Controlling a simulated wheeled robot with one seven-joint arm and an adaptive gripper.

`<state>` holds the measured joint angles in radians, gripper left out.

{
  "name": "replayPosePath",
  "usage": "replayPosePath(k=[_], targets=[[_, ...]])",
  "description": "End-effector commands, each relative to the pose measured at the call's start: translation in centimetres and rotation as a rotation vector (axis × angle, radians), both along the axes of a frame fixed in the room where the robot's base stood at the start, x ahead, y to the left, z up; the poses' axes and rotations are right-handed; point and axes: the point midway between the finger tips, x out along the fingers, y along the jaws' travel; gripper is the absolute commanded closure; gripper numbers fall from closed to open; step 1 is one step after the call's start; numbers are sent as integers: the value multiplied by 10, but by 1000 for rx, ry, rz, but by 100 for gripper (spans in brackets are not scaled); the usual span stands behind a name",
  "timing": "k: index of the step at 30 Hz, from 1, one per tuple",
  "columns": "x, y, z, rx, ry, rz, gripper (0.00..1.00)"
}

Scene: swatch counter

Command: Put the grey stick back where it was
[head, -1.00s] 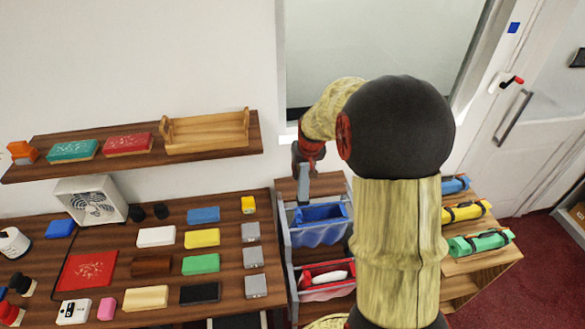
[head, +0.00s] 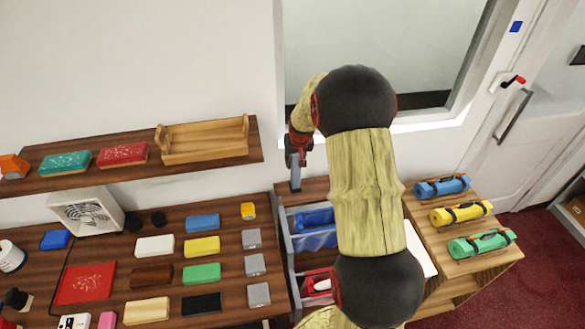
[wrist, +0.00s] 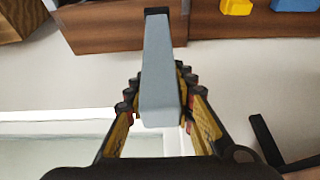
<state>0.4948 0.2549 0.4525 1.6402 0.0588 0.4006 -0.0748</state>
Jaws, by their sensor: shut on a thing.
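The grey stick (wrist: 160,80) is held upright between the fingers of my gripper (wrist: 160,100) in the wrist view. In the head view the grey stick (head: 295,175) hangs below my gripper (head: 298,147), above the back of the bin rack near the wall and window. My gripper is shut on the stick. The stick's lower end is close to the wooden surface (head: 315,188) behind the bins; I cannot tell if it touches. My own arm hides part of the bin rack.
A blue bin (head: 312,238) and a red bin (head: 316,285) stand just in front. A shelf with a wooden tray (head: 203,140) is on the wall. Rolled bundles (head: 461,212) lie right.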

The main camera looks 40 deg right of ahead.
Motion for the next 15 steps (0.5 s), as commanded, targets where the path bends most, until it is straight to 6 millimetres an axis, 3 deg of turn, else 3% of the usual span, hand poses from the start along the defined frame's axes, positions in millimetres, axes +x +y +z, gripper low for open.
replayPosePath(k=[1, 6, 15], targets=[[5, -2, -12, 3, 5, 0, 95], [23, -10, -32, 1, 3, 0, 95], [33, -14, -46, 2, 3, -1, 95]])
